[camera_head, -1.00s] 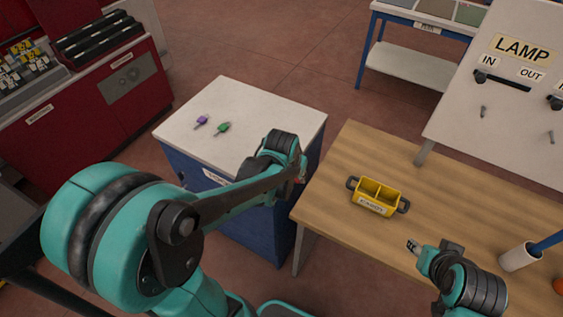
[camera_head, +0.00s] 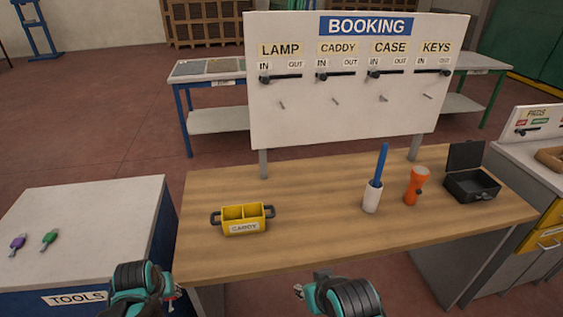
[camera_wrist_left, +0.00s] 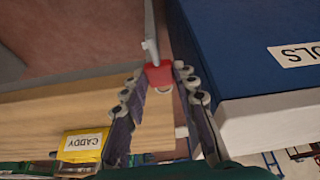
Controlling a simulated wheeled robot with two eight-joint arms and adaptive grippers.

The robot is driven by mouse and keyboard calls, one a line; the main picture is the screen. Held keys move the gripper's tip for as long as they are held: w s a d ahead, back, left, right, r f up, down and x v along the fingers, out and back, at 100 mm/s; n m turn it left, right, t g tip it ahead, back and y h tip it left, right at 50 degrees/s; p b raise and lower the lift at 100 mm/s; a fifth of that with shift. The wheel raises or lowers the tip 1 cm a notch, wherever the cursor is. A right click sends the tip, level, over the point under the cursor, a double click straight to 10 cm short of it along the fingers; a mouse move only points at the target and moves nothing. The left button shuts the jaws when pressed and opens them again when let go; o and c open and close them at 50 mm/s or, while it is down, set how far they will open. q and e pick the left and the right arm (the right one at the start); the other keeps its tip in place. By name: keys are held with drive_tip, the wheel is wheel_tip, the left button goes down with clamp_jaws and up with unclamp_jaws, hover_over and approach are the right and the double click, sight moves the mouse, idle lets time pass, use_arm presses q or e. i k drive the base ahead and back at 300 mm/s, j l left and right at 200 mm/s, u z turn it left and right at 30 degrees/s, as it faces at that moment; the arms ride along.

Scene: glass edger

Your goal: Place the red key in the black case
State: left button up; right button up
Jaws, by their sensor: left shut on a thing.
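The red key (camera_wrist_left: 158,76) is between the fingers of my left gripper (camera_wrist_left: 165,98) in the left wrist view, with its metal shaft pointing away from the gripper. In the head view my left gripper (camera_head: 174,294) is low, between the tools cabinet and the wooden table. The black case (camera_head: 472,186) stands with its lid up at the right end of the wooden table, far from the left gripper. My right gripper (camera_head: 300,290) is in front of the table edge; its fingers are too small to judge.
The wooden table (camera_head: 310,222) carries a yellow caddy (camera_head: 242,219), a white holder (camera_head: 372,198) with a blue rod, and an orange lamp (camera_head: 414,188). A booking board (camera_head: 350,110) stands behind. Purple (camera_head: 18,242) and green (camera_head: 49,238) keys lie on the tools cabinet (camera_head: 95,205).

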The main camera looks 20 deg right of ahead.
sight(469, 190)
drive_tip(key=k+z, duration=0.1)
drive_tip(key=z, duration=0.3)
drive_tip(key=k+z, duration=0.1)
drive_tip(key=z, duration=0.35)
drive_tip(key=k+l+z, duration=0.1)
drive_tip(key=z, duration=0.3)
drive_tip(key=i+l+z, duration=0.2)
drive_tip(key=i, duration=0.25)
drive_tip(key=i+l+z, duration=0.25)
drive_tip(key=i, duration=0.25)
drive_tip(key=i+l+z, duration=0.2)
drive_tip(key=i, duration=0.3)
